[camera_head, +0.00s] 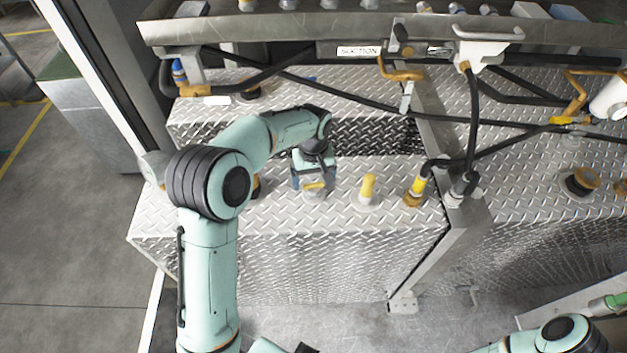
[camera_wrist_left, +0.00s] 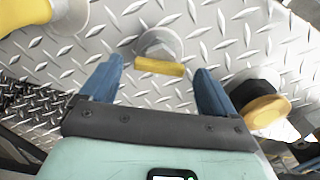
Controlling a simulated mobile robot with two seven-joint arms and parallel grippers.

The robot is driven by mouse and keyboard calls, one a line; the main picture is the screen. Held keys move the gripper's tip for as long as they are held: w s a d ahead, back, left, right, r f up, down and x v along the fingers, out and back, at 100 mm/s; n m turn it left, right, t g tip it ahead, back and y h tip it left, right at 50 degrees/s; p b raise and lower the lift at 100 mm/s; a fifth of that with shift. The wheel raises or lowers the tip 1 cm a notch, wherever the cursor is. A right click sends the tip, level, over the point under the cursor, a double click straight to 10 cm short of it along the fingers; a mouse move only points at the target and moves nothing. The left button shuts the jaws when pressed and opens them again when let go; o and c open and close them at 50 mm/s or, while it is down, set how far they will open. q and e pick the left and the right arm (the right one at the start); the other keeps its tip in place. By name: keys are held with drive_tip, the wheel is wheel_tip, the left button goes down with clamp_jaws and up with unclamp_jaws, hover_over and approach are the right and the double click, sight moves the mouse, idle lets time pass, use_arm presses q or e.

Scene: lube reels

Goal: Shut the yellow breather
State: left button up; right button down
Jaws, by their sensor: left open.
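The yellow breather, a flat yellow tab (camera_wrist_left: 160,67) on a round grey base (camera_wrist_left: 157,42), stands on the diamond-plate tank top. In the left wrist view the blue fingers of the left gripper (camera_wrist_left: 158,68) are open. One finger is on each side of the tab, with a visible gap on both sides, and nothing is held. I cannot tell how high the fingertips are above the plate. My right gripper is out of view; only part of that arm shows at bottom right.
A taller yellow-topped fitting (camera_head: 368,187) stands to the right, with a yellow and black one (camera_head: 416,188) beyond it. A black fitting with a yellow cap (camera_wrist_left: 265,110) is close to the right finger in the wrist view. Black hoses (camera_head: 473,120) and a metal rail (camera_head: 330,27) lie behind.

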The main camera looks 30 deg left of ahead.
use_arm(q)
drive_tip(key=shift+f, duration=0.4)
drive_tip(key=c, duration=1.1)
drive_tip(key=shift+o, duration=0.2)
drive_tip(key=shift+m, duration=1)
drive_tip(key=o, duration=1.1)
drive_tip(key=shift+c, duration=0.2)
drive_tip(key=shift+r, duration=0.1)
